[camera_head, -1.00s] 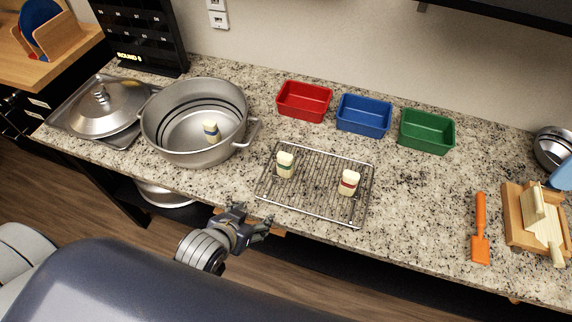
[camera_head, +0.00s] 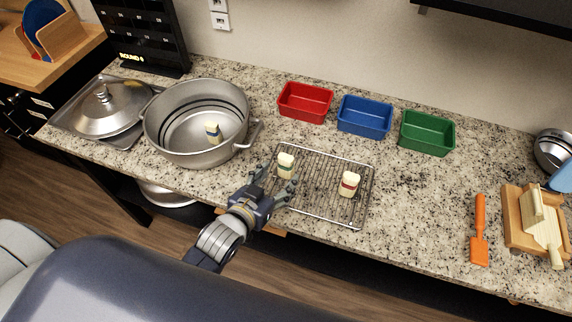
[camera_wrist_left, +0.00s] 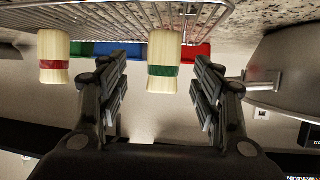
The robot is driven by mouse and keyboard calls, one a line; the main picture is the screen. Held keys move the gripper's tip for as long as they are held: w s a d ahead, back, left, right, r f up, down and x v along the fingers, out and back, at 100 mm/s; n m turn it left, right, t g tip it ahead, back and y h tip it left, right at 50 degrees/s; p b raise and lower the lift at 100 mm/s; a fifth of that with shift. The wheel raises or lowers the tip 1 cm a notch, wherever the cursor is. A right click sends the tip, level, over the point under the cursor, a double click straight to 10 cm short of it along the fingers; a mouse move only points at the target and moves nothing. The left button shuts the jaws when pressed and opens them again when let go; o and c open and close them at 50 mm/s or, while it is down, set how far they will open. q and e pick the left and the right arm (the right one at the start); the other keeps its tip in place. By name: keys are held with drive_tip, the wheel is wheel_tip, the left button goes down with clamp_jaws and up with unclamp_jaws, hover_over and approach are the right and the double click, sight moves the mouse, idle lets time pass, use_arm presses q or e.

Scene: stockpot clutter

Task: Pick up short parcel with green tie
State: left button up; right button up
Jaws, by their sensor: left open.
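The short parcel with the green tie (camera_head: 286,165) is a pale bundle with a green band, upright at the left of the wire rack (camera_head: 329,219). My left gripper (camera_head: 277,183) is open at the rack's near left edge, close in front of this parcel. In the left wrist view, where the scene appears upside down, the green-tied parcel (camera_wrist_left: 164,62) shows between the open fingers (camera_wrist_left: 160,88), apart from them. A red-tied parcel (camera_head: 349,184) stands at the rack's right; it also shows in the wrist view (camera_wrist_left: 54,57). My right gripper is not in view.
A large stockpot (camera_head: 165,148) holding a blue-tied parcel (camera_head: 213,132) stands left of the rack. Red (camera_head: 304,117), blue (camera_head: 363,130) and green (camera_head: 426,145) bins stand behind it. An orange spatula (camera_head: 479,243) lies right; counter between it and the rack is clear.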

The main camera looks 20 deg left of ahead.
sight(283, 169)
use_arm(q)
drive_tip(key=shift+w+d+f, duration=0.1)
drive_tip(key=shift+w+f, duration=0.1)
drive_tip(key=shift+w, duration=0.35)
drive_tip(key=shift+w+p, duration=0.4)
drive_tip(key=shift+w, duration=0.15)
drive_tip(key=p+x, duration=0.1)
drive_tip(key=x, duration=0.3)
drive_tip(key=shift+f, duration=0.15)
drive_tip(key=c, duration=1.2)
